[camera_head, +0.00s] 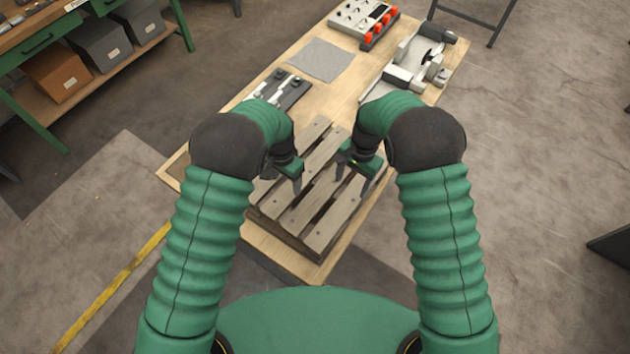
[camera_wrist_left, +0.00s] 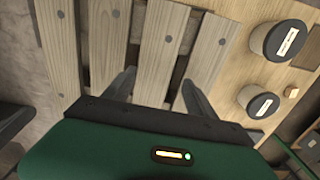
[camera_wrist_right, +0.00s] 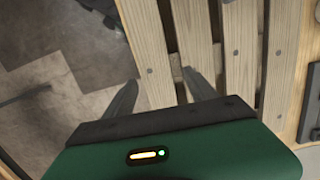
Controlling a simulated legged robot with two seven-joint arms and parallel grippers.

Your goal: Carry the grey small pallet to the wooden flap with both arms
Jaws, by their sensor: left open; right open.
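The grey small pallet (camera_head: 333,222), a slatted wooden frame, lies flat on the near part of a wooden-topped table. Its slats also show in the left wrist view (camera_wrist_left: 108,40) and in the right wrist view (camera_wrist_right: 191,35). My left gripper (camera_head: 294,183) is open over its left part, fingers pointing down at the slats. My right gripper (camera_head: 351,176) is open over its right part, near an outer slat. Neither holds anything; whether the fingertips touch the wood I cannot tell. My arms hide parts of the pallet. I cannot tell a separate wooden flap from the tabletop (camera_head: 295,262).
Farther along the table lie a dark plate with fittings (camera_head: 285,92), a grey mat (camera_head: 319,59), a grey machine fixture (camera_head: 415,62) and a box with orange knobs (camera_head: 366,20). Two lidded cans (camera_wrist_left: 280,40) stand beside the pallet. A green shelf with bins (camera_head: 100,42) is at left.

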